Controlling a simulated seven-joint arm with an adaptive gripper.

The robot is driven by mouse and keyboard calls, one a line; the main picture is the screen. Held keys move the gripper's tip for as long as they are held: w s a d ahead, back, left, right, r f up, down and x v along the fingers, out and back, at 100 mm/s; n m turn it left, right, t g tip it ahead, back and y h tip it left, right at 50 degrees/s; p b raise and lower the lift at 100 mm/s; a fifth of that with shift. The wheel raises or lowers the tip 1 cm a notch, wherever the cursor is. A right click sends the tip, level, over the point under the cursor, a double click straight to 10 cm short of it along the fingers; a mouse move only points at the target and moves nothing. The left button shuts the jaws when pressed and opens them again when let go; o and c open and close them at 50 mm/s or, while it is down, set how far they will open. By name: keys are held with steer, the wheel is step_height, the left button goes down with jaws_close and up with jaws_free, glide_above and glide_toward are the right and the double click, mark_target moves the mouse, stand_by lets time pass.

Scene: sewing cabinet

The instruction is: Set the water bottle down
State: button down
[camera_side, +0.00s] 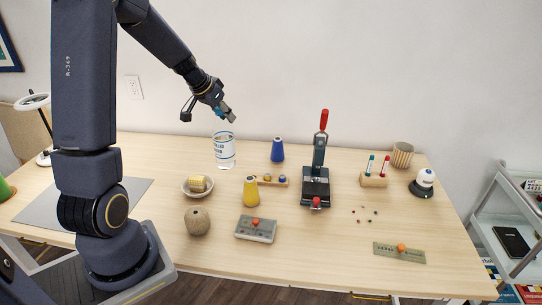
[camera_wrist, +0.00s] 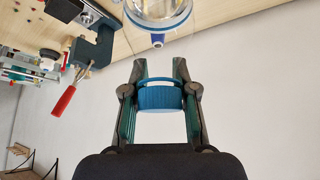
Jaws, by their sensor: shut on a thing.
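The water bottle (camera_side: 224,151) is clear with a white and blue printed band. In the side view it hangs upright or nearly so below my gripper (camera_side: 231,117), over the back left part of the table. In the wrist view its blue cap (camera_wrist: 163,96) sits between the two fingers of my gripper (camera_wrist: 160,70), which is shut on it. The clear bottle body (camera_wrist: 163,10) extends toward the top of that view and is cut off by the edge. I cannot tell whether the bottle's base touches the table.
On the wooden table (camera_side: 330,245), a blue thread cone (camera_side: 277,150) stands right of the bottle. A bowl (camera_side: 198,187) with a yellow item and a yellow cone (camera_side: 251,191) are nearer the front. A red-handled press (camera_side: 316,185) stands further right. Bare wood lies around the bottle.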

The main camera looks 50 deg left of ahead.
steer(key=w+d+m+h, duration=0.2)
steer(key=w+d+m, duration=0.1)
steer(key=d, duration=0.6)
steer(key=w+d+m+h, duration=0.1)
steer(key=w+d+m, duration=0.15)
steer(key=d, duration=0.75)
steer(key=s+d+m+g+h, duration=0.25)
steer(key=d+m, duration=0.45)
steer(key=d, duration=1.2)
steer(key=w+d+f, duration=0.2)
steer(key=w+f, duration=1)
steer(key=shift+w+f+t+h, duration=0.2)
steer(key=shift+w+t+h, duration=0.15)
steer(key=shift+w+h, duration=0.1)
steer(key=shift+d, duration=0.1)
steer(key=c, duration=1.3)
jaws_free()
steer(key=shift+s+f, duration=0.1)
steer(key=shift+f, duration=0.05)
steer(key=o, duration=0.4)
